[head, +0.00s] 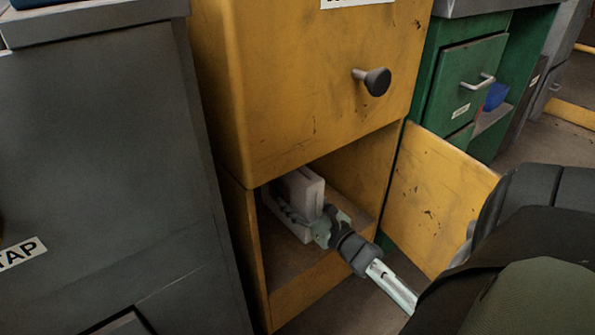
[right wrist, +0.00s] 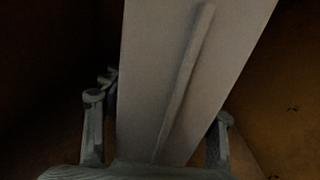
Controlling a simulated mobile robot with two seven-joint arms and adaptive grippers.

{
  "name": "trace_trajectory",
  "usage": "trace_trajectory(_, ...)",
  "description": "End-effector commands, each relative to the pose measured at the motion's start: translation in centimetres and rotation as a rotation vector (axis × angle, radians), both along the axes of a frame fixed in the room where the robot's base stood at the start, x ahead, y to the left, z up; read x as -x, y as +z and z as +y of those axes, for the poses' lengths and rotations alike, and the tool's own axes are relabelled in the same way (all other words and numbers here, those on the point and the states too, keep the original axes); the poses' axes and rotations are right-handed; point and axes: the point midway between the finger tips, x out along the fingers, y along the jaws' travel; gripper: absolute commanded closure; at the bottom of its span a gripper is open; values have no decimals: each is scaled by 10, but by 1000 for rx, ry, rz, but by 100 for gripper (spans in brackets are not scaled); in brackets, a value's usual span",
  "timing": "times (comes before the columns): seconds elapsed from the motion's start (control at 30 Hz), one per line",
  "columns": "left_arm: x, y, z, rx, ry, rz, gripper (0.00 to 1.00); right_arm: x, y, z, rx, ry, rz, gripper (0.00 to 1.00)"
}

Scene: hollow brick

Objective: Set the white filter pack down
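The white filter pack (head: 307,194) is a pale upright block inside the lower compartment of the yellow cabinet. My right gripper (head: 302,218) reaches in from the lower right, with its fingers around the pack. In the right wrist view the pack (right wrist: 180,75) fills the middle, slanted, with a raised strip along its face. The pack's underside is low over the compartment floor; contact is hard to tell. My left gripper is not seen.
The yellow cabinet (head: 300,75) has a closed upper drawer with a dark knob (head: 374,81). Its lower door (head: 436,195) stands open to the right. A grey cabinet (head: 100,160) is close on the left; a green one (head: 468,78) stands behind right. The compartment floor (head: 283,262) has bare room in front.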

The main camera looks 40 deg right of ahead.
Motion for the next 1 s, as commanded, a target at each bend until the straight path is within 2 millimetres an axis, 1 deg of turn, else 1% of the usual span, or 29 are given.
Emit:
trace_trajectory(0.03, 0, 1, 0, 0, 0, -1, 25, 0, 0, 0, 0, 0, 1, 32)
trace_trajectory(0.1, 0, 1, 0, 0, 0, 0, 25, 0, 0, 0, 0, 0, 1, 23)
trace_trajectory(0.13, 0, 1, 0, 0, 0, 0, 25, 0, 0, 0, 0, 0, 1, 22)
trace_trajectory(0.37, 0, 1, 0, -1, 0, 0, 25, 0, 0, 0, 1, 0, 1, 22)
trace_trajectory(0.5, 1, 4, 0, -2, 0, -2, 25, 2, 4, 0, 1, 0, 2, 22)
trace_trajectory(0.57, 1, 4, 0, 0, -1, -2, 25, 9, 3, 1, 0, -1, 3, 22)
trace_trajectory(0.67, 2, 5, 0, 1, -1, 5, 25, 27, 3, 3, -1, -2, 5, 22)
trace_trajectory(0.9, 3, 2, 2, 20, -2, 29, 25, 79, 3, 8, -1, -3, 4, 22)
trace_trajectory(1.0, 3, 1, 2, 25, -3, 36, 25, 97, 4, 10, 1, -3, 3, 22)
